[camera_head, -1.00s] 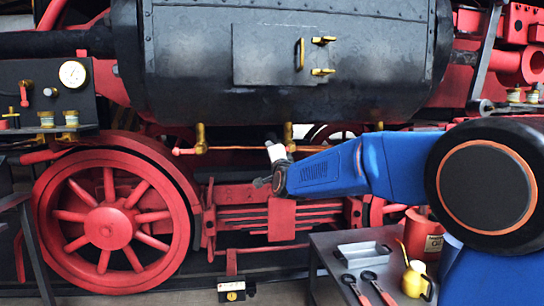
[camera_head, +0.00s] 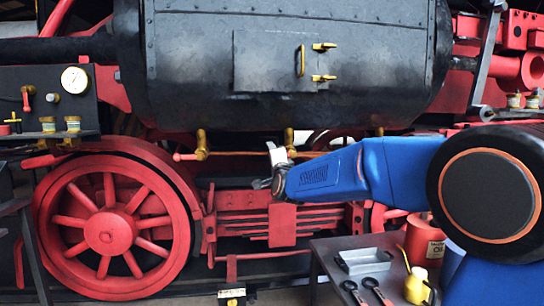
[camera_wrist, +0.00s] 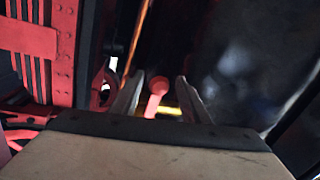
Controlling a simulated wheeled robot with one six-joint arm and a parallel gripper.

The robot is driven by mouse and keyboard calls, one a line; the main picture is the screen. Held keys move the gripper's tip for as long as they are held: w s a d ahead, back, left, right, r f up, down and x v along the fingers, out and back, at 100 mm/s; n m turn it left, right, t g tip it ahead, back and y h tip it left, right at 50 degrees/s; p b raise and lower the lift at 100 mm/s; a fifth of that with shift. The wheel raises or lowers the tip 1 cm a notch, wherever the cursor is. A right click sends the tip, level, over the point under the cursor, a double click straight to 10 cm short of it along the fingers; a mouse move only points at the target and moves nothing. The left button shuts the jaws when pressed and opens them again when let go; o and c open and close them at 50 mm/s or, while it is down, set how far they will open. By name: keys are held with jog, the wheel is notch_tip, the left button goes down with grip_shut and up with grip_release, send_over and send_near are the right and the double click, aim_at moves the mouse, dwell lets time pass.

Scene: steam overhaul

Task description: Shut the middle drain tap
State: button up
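The middle drain tap (camera_head: 289,138) is a small brass fitting under the black cylinder. A red handle with a round end (camera_wrist: 157,88) shows in the wrist view, with a bit of brass (camera_wrist: 172,111) beside it. My gripper (camera_wrist: 158,86) is open, with one grey finger on each side of this handle. I cannot tell whether either finger touches it. In the head view my gripper (camera_head: 261,184) is below and left of the middle tap, and the middle tap's handle cannot be made out there. The left tap (camera_head: 202,145) has a red handle pointing left.
The black cylinder (camera_head: 200,70) hangs above the taps. A thin copper pipe (camera_head: 240,152) runs behind them. A big red wheel (camera_head: 107,231) stands at left. A dark trolley at lower right holds a metal tray (camera_head: 367,262), a yellow oil can (camera_head: 416,285) and a red tin (camera_head: 424,238).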

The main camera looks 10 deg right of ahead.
jog(key=s+f, duration=0.3)
jog(key=s, duration=1.4)
jog(key=shift+d+f, duration=0.15)
jog(key=shift+d, duration=0.25)
jog(key=s+d+f+n+g, duration=0.4)
jog(key=s+f, duration=0.5)
jog(key=s, duration=0.3)
jog(key=s+d+f+n+g, duration=0.4)
jog(key=s+f+n+g, duration=0.2)
jog(key=s+f, duration=0.3)
jog(key=s+d+f+n+g+h, duration=0.1)
jog(key=s+d+f+n+g, duration=0.4)
jog(key=s+f, duration=0.5)
jog(key=s, duration=0.7)
jog(key=shift+s, duration=0.2)
jog(key=shift+d+f, duration=0.1)
